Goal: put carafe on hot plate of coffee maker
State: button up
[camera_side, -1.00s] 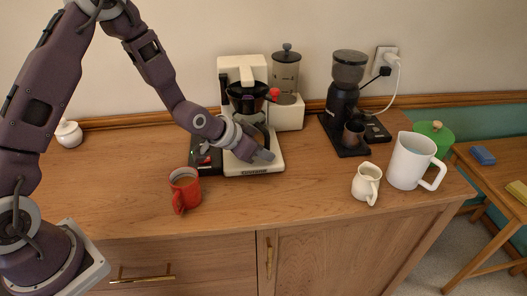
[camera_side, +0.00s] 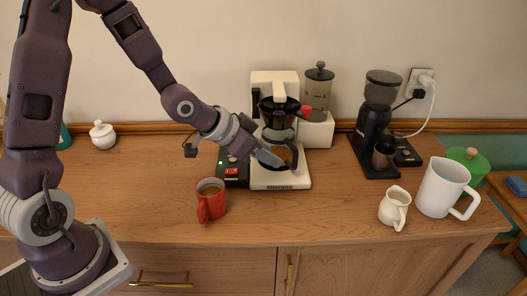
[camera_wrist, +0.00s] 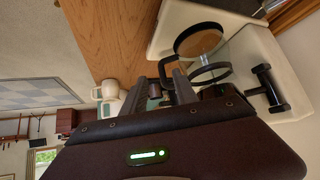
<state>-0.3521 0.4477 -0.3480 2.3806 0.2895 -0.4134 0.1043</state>
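The coffee maker (camera_side: 285,79) is white with a black filter holder and stands against the wall. The carafe (camera_side: 291,149) is glass with black trim and shows low at the coffee maker's front, over the base with the hot plate, partly hidden by my gripper. Whether it rests flat on the plate is unclear. My gripper (camera_side: 272,159) is in front of it, tilted down to the right. In the wrist view my fingers (camera_wrist: 163,88) are apart, with the carafe's black handle (camera_wrist: 164,68) at their tips, near the right finger. The carafe's round rim (camera_wrist: 199,41) shows beyond.
A red mug (camera_side: 211,203) stands in front left of the coffee maker. A small creamer (camera_side: 394,208) and a white pitcher (camera_side: 441,187) stand at the right. The front middle counter is clear.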

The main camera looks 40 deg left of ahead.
jog(key=s+a+r+n+g+y, duration=0.2)
jog(key=s+a+r+y, duration=0.15)
jog(key=s+r, duration=0.95)
jog(key=s+d+n+g+h, duration=0.1)
jog(key=s, duration=1.3)
jog(key=shift+n, duration=0.3)
